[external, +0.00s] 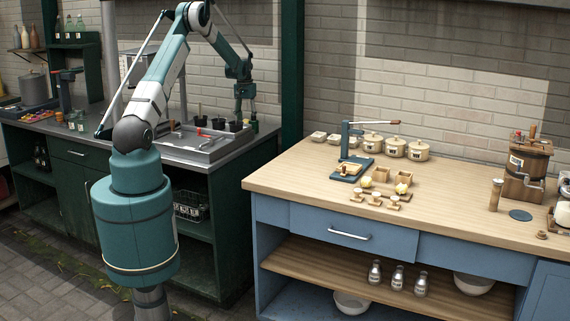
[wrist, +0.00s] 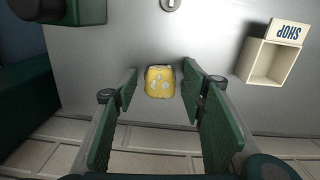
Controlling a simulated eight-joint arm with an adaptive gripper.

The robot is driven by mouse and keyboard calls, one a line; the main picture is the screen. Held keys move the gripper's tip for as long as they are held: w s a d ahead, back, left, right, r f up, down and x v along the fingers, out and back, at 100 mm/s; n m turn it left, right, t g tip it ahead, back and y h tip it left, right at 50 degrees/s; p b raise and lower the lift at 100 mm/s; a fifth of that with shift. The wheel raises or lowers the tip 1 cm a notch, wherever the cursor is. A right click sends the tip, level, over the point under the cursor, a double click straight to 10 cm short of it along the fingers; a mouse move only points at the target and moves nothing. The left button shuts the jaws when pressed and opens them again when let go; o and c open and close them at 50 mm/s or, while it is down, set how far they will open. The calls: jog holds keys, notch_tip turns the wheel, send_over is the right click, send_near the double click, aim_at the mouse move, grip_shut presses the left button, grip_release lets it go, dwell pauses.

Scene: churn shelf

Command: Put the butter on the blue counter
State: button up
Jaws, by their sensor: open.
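In the wrist view a small yellow block (wrist: 160,82) with pale markings, which looks like the butter, sits on a grey metal surface (wrist: 130,35). My gripper (wrist: 160,76) is open, with one green finger on each side of the block. In the external view my gripper (external: 243,116) points down at the right end of the dark green counter's metal top, and the block cannot be made out there. The blue counter (external: 345,231), with a pale wooden top (external: 290,180), stands to the right.
A small open cream box (wrist: 270,62) with a SHOP sign lies right of the block in the wrist view. A metal tray (external: 195,145) and dark pots stand near my gripper. The blue counter's top holds a press (external: 350,165), crocks (external: 395,147) and a churn (external: 527,168); its left end is bare.

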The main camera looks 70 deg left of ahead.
jog(key=shift+r+p, duration=0.15)
jog(key=shift+p, duration=0.25)
jog(key=shift+a+r, duration=0.15)
jog(key=shift+r, duration=3.6)
